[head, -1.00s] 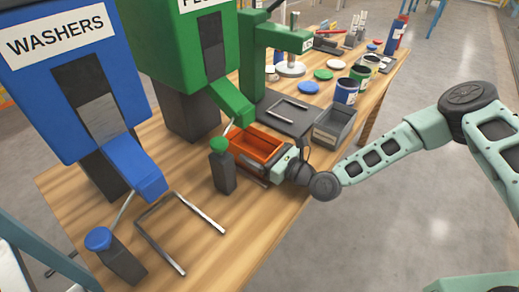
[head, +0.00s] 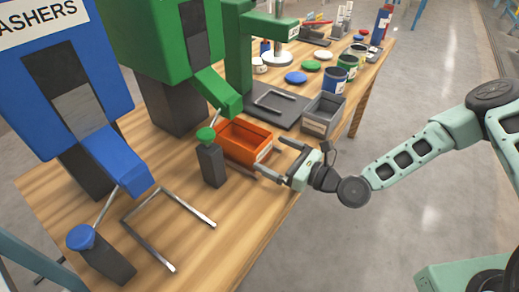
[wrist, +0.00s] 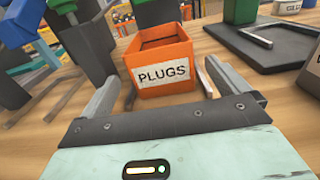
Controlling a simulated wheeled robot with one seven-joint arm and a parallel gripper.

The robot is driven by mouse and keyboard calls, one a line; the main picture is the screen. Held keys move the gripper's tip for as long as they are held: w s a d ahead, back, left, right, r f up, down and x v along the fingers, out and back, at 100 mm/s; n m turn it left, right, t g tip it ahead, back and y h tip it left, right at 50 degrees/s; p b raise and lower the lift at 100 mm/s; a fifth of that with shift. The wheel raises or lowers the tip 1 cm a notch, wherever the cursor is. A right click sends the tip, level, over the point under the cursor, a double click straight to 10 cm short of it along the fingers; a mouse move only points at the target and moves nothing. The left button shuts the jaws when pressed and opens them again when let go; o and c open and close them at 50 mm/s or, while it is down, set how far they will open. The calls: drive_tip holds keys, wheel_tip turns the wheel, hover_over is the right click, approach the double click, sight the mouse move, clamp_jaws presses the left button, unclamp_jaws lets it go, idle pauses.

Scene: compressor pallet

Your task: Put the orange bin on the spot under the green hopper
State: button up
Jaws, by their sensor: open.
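The orange bin (head: 243,141) stands upright on the wooden table, under the spout of the green hopper (head: 160,40). In the wrist view its front label reads PLUGS (wrist: 163,75). Metal rails lie on the table along its sides. My gripper (head: 270,160) is open and empty, just in front of the bin's labelled face. In the wrist view its two fingers (wrist: 165,95) are spread on either side of the bin's front, with a gap to it. The bin's inside looks empty.
A green-capped post (head: 210,160) stands left of the bin. A grey bin (head: 323,114) and a dark plate (head: 272,106) are to the right. The blue washers hopper (head: 75,90) is at left, with an empty metal frame (head: 170,225) below it.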

drive_tip(key=shift+v, duration=1.55)
